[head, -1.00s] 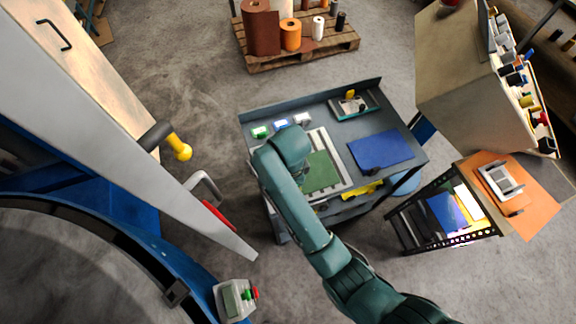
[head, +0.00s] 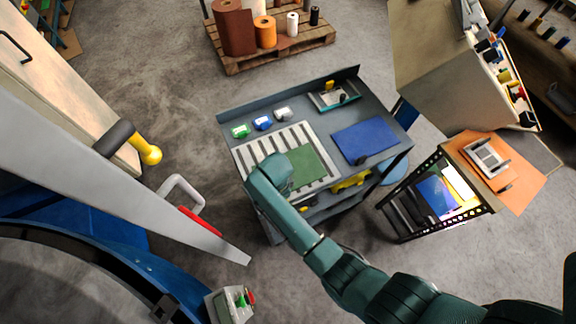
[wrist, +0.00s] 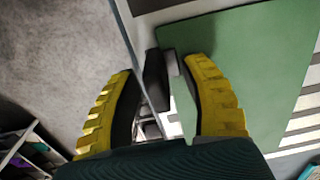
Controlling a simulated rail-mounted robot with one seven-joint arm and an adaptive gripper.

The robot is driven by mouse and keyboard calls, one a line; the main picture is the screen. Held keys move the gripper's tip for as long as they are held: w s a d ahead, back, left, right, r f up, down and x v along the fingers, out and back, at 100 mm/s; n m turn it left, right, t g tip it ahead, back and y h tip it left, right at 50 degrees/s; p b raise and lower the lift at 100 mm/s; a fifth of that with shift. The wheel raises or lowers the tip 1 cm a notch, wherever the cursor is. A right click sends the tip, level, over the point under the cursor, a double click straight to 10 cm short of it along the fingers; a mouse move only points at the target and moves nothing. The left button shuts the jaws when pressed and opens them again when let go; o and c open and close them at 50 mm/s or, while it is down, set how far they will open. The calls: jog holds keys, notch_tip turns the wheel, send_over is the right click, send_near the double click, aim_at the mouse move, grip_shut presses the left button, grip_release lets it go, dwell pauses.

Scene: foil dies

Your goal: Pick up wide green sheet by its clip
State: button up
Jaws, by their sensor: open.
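The green sheet (head: 306,165) lies flat on a white slatted rack (head: 256,150) on the grey cart. It fills the upper right of the wrist view (wrist: 255,60). A dark clip (wrist: 155,78) sits at the sheet's edge in the wrist view. My gripper (wrist: 160,68) is open, with one yellow-backed finger on each side of the clip. I cannot tell whether the fingers touch it. In the head view my arm's end covers the clip and fingers.
A blue sheet (head: 366,141) with a dark clip lies right of the rack. Green, blue and white small items (head: 262,123) stand along the cart's back left. A small tray (head: 334,96) is at the back. A rack with an orange top (head: 510,175) stands at right.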

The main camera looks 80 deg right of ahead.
grip_shut()
jog(key=shift+r, duration=0.15)
dwell(0.4)
notch_tip(320, 180, up, 13)
jog(key=shift+w+f+p, duration=0.1)
jog(key=shift+f+p, duration=0.05)
jog(key=shift+p, duration=0.9)
notch_tip(320, 180, up, 15)
jog(key=p, duration=1.2)
